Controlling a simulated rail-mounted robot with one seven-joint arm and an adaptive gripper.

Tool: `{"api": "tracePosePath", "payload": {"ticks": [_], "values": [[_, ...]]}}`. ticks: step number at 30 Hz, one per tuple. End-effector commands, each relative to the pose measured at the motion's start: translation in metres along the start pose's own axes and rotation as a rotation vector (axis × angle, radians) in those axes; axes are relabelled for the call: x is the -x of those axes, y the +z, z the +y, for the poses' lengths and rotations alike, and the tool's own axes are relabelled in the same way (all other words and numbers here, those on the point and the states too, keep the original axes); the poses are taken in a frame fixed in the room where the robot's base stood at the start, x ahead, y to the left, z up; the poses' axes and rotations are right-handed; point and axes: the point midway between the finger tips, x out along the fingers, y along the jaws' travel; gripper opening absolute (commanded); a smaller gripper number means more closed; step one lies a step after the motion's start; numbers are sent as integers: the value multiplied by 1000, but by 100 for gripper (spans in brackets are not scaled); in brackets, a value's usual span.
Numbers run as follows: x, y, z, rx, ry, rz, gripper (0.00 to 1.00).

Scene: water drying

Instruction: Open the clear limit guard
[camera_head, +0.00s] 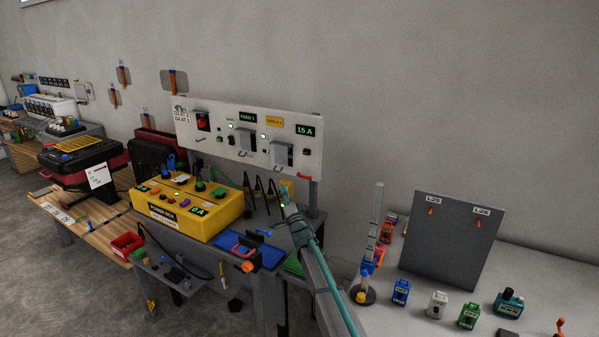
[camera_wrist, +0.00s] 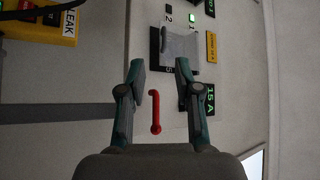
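Two pale see-through covers are on the white control panel (camera_head: 215,150): a left cover (camera_head: 245,140) and a right cover (camera_head: 282,153) near the green 15 A display (camera_head: 305,131). I take the right one as the clear limit guard; it looks closed, lying over the panel face. In the wrist view the guard (camera_wrist: 182,46) is just beyond my fingertips. My gripper (camera_wrist: 160,74) is open and empty, its two fingers apart, facing the panel. In the head view my gripper (camera_head: 288,201) is below the panel's right part, seen small and partly hidden by my arm.
A red handle (camera_wrist: 154,112) shows between my fingers, at the panel's lower right corner in the head view (camera_head: 303,176). A yellow power box (camera_head: 195,215) and a blue tray (camera_head: 262,250) stand below the panel. Dark cables (camera_head: 260,190) hang between box and panel.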

Motion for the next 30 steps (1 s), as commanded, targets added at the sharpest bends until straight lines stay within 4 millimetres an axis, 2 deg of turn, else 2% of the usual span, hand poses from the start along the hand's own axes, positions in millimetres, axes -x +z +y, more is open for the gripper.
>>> {"api": "tracePosePath", "payload": {"ticks": [1,7,11,24,30], "values": [[-10,3,-1,-11,-20,0,33],[-21,3,-6,-21,-36,2,33],[-37,2,-6,-19,-35,2,33],[-108,2,-9,-18,-33,1,33],[-118,3,-9,-18,-33,2,33]]}}
